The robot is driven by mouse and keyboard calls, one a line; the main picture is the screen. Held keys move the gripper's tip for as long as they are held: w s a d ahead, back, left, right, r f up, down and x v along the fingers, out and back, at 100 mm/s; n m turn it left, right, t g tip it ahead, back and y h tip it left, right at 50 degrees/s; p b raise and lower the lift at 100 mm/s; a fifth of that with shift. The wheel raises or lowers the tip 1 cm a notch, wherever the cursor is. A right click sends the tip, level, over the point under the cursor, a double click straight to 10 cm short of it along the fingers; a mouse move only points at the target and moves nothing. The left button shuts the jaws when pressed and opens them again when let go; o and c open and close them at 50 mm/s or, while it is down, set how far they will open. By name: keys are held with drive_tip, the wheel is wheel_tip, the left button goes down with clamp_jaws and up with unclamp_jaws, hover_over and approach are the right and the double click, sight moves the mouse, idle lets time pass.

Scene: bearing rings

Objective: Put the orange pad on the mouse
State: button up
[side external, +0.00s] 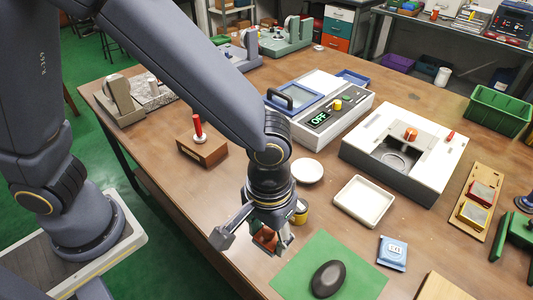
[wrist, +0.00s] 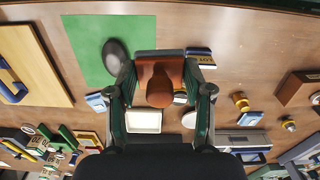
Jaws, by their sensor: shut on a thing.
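My gripper (side external: 267,245) hangs above the front part of the table, left of and behind the green mat. It is shut on an orange-brown pad (side external: 265,239), partly hidden by the fingers in the side view. In the wrist view the pad (wrist: 159,88) sits between the two fingertips of my gripper (wrist: 162,88) and shows a rounded knob-like part. The mouse (side external: 327,279) is a dark, smooth oval lying on the green mat (side external: 358,273). It also shows in the wrist view (wrist: 116,56), left of the held pad. The pad and mouse are apart.
A blue-and-white packet (side external: 392,253) lies right of the mat. A wooden block with a red peg (side external: 201,150) stands to the left.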

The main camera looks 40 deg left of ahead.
drive_tip(key=shift+s+d+f+m, duration=0.1)
drive_tip(key=shift+s+d+m, duration=0.2)
drive_tip(key=shift+s+d, duration=0.35)
drive_tip(key=shift+d+f, duration=0.15)
drive_tip(key=shift+d, duration=0.15)
drive_tip(key=w+d+f, duration=0.4)
drive_tip(key=w+d, duration=0.1)
drive_tip(key=w, duration=0.1)
hover_over(331, 274)
wheel_tip(331, 274, down, 6)
drive_tip(key=shift+r, duration=0.15)
drive_tip(key=shift+f, duration=1.55)
drive_tip(key=shift+f, duration=0.15)
drive_tip(key=o, duration=1.1)
drive_tip(key=shift+o, duration=0.2)
